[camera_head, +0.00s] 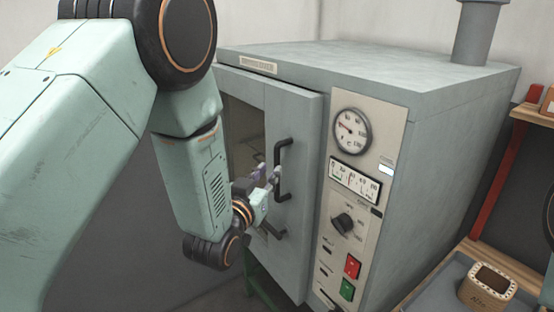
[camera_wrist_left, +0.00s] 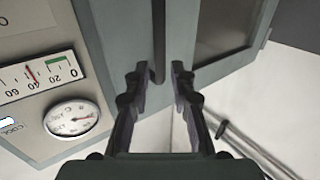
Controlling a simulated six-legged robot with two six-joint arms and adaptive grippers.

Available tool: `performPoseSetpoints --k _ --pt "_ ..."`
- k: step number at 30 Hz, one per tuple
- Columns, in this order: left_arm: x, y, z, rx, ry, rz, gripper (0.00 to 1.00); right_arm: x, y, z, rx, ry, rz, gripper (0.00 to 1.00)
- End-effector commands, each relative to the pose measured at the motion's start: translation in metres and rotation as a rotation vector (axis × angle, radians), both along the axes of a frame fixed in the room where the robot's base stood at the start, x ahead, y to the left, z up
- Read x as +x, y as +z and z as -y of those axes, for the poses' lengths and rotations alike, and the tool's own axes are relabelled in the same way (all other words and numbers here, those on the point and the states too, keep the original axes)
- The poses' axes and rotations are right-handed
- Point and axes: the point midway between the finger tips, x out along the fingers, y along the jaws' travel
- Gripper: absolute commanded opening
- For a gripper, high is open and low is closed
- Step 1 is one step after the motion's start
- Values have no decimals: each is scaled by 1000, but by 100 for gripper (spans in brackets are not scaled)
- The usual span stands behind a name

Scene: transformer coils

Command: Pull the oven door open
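The oven (camera_head: 390,67) is a grey-green box with a front door (camera_head: 305,130) that has a dark window (camera_head: 243,120). A black bar handle (camera_head: 278,172) stands upright on the door; it also shows in the left wrist view (camera_wrist_left: 158,35). My left gripper (camera_head: 270,177) is at the handle. In the left wrist view its two fingers (camera_wrist_left: 156,75) are apart, with the lower end of the bar showing between the tips and a gap on each side. I cannot tell whether the door is fully closed. My right gripper is not in view.
A control panel (camera_head: 357,190) with a round gauge, knob and red and green buttons is right of the door. The floor left of the oven looks clear.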

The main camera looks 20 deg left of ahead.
Motion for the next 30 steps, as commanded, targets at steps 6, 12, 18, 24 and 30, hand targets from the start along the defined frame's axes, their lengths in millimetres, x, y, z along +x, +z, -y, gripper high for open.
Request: performPoseSetpoints --k 6,12,18,24,30 --pt "33 1 2 0 0 -1 24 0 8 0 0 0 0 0" --pt "56 0 4 0 0 -3 24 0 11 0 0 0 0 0" --pt "65 0 4 0 0 -3 24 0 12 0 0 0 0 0" --pt "65 0 4 0 0 -4 24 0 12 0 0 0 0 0" --pt "65 0 4 0 0 -4 10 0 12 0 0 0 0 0"
